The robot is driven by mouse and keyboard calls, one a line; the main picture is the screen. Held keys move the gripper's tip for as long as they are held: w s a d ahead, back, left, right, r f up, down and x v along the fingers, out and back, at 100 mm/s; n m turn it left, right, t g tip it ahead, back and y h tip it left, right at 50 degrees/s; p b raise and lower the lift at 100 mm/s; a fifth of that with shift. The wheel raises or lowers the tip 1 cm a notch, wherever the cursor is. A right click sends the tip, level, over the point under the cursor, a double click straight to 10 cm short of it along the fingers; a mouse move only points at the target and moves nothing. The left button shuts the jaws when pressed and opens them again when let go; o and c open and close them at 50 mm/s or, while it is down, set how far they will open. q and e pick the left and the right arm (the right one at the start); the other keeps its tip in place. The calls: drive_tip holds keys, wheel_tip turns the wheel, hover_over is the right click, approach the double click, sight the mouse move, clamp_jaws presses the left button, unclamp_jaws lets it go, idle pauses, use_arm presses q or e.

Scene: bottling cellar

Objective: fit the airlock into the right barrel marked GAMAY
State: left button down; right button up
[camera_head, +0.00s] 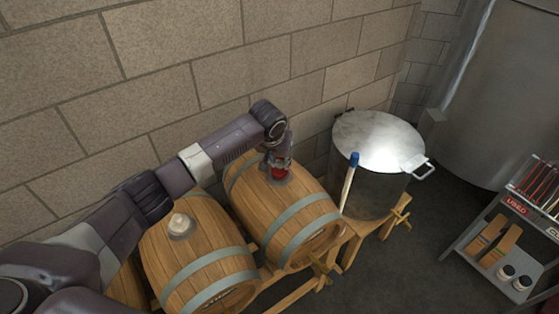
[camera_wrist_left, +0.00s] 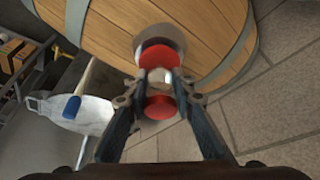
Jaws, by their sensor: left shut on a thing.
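The right barrel (camera_head: 300,210) lies on a wooden rack; I cannot read a name on it. My left gripper (camera_head: 277,160) is over its top, pointing down, shut on the airlock (camera_head: 279,174), whose red part shows just below the fingers. In the left wrist view the gripper (camera_wrist_left: 160,90) holds the airlock (camera_wrist_left: 160,106), a clear body between two red parts. The far red part is in front of the metal ring (camera_wrist_left: 175,41) on the barrel (camera_wrist_left: 105,30) and hides the hole. I cannot tell whether it is seated. My right gripper is not in view.
Another barrel (camera_head: 200,255) with a pale bung (camera_head: 181,223) lies to the left. A steel pot (camera_head: 375,140) stands right of the right barrel, with a blue-tipped stick (camera_head: 349,185) before it. A shelf (camera_head: 510,245) is at far right. A block wall (camera_head: 170,80) runs behind.

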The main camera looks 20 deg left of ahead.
use_arm(q)
drive_tip(key=shift+f, duration=0.1)
idle(0.3)
drive_tip(key=c, duration=1.6)
unclamp_jaws()
drive_tip(key=shift+o, duration=0.5)
drive_tip(key=o, duration=0.4)
wheel_tip(320, 180, up, 3)
drive_tip(key=p, duration=0.3)
drive_tip(key=shift+r+p, duration=0.75)
drive_tip(key=shift+r, duration=1.8)
